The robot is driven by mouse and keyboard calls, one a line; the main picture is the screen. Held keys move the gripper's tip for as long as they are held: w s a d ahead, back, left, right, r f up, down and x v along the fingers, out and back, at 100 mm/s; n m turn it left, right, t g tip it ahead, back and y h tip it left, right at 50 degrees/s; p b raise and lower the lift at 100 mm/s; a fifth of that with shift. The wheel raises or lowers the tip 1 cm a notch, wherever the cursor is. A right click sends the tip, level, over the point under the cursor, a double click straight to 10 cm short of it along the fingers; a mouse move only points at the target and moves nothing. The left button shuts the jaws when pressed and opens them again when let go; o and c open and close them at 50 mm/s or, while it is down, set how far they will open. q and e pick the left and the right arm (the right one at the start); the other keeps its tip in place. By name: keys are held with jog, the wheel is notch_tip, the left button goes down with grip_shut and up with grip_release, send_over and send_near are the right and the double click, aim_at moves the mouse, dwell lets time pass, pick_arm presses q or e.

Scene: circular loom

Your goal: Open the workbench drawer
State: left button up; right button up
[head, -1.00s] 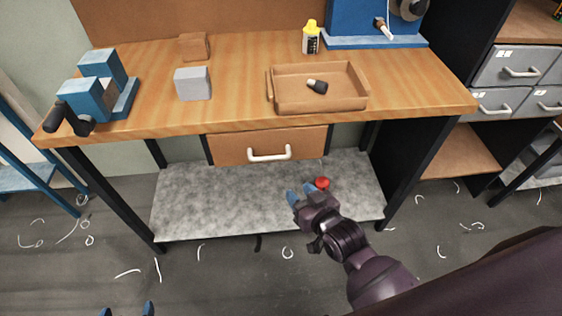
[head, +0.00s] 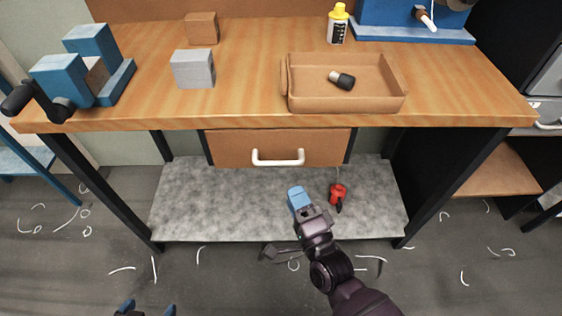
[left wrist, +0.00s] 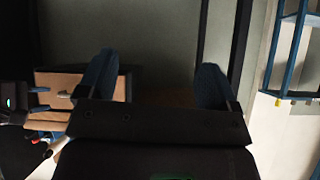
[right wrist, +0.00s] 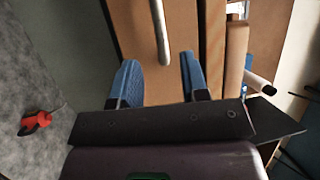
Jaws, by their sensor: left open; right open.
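The workbench drawer (head: 228,149) is a wooden front under the tabletop, shut, with a white bar handle (head: 278,161). In the right wrist view the handle (right wrist: 161,32) stands ahead of my right gripper (right wrist: 161,80), roughly between the lines of its blue fingers and apart from them. In the head view the right gripper (head: 298,198) is below and slightly right of the handle, open and empty. My left gripper (head: 148,307) is low at the bottom left edge, far from the drawer. In the left wrist view the left gripper (left wrist: 158,80) is open and empty.
The workbench top (head: 240,105) carries a blue vise (head: 90,75), a grey block (head: 192,69), a wooden block (head: 201,28), a tray (head: 345,104) and a yellow-capped bottle (head: 337,25). A red object (head: 338,192) is over the grey lower shelf (head: 195,205). Bench legs flank the shelf.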

aim_at(279, 164)
jog(key=b+x, duration=0.1)
jog(key=x, duration=0.9)
grip_shut()
